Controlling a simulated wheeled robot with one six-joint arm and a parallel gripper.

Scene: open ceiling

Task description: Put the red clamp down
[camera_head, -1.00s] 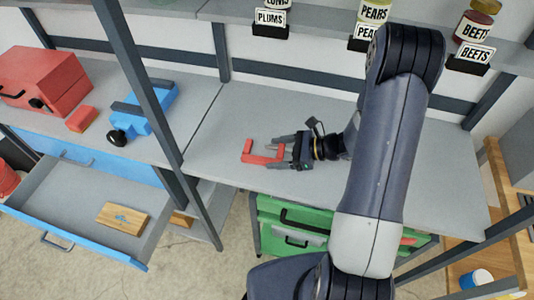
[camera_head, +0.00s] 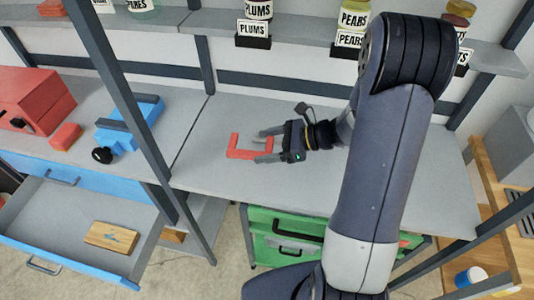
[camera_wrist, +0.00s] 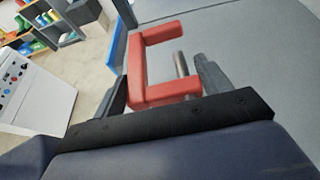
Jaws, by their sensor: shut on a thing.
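The red clamp (camera_head: 237,153) is a C-shaped piece at the tips of my gripper (camera_head: 266,147), over the grey worktop (camera_head: 330,192) in the head view. My gripper comes in from the right and its fingers are shut on the clamp. In the wrist view the red clamp (camera_wrist: 137,75) sits between the two dark fingers of my gripper (camera_wrist: 160,88), with a grey metal pin showing beside it. I cannot tell whether the clamp touches the worktop or hangs just above it.
The worktop around the clamp is clear. A shelf post (camera_head: 125,95) stands to the left. Beyond it are a blue vise (camera_head: 130,125), a red block (camera_head: 66,136) and a red toolbox (camera_head: 32,98). An open drawer (camera_head: 75,222) holds a wooden block (camera_head: 111,237). Jars stand on the shelf above.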

